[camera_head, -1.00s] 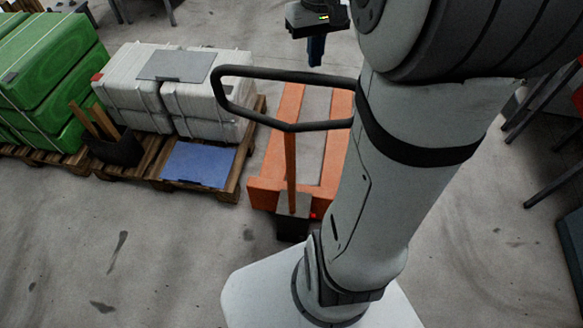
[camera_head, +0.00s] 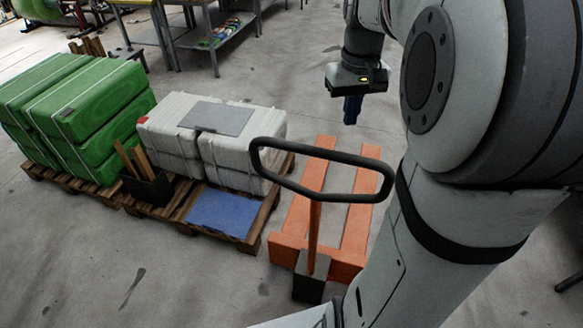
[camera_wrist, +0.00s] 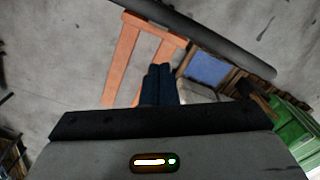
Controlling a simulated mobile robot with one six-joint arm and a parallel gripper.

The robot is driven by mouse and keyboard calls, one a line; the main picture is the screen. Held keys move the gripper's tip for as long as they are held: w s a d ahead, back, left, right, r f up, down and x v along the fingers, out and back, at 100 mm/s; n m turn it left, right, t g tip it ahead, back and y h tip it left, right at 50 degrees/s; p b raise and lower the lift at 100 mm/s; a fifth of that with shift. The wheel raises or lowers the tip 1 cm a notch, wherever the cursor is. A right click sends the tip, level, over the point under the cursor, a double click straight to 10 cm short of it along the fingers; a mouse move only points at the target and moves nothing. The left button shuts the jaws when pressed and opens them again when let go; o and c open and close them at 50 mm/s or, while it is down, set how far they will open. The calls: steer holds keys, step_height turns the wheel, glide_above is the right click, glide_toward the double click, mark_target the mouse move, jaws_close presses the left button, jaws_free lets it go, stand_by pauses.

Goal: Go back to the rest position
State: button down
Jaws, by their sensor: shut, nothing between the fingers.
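My gripper (camera_head: 352,108) hangs from my arm in the upper right of the head view, fingers pointing down. Its dark blue fingers are together with nothing between them. It is in the air above the floor, beyond the far end of the orange pallet truck in the picture. In the wrist view the closed fingers (camera_wrist: 160,84) show at the centre, with the orange forks behind them.
An orange pallet truck (camera_head: 345,262) with a black loop handle (camera_head: 330,160) stands close to my arm. A grey table (camera_head: 215,38) stands behind. Floor at lower left is clear.

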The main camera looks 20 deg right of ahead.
steer(key=s+a+f+t+b, duration=0.3)
steer(key=s+a+f, duration=0.6)
steer(key=s+a, duration=0.3)
steer(key=shift+s+a+f+n+b, duration=0.2)
steer(key=shift+s+f+n+b, duration=0.2)
steer(key=shift+b, duration=0.3)
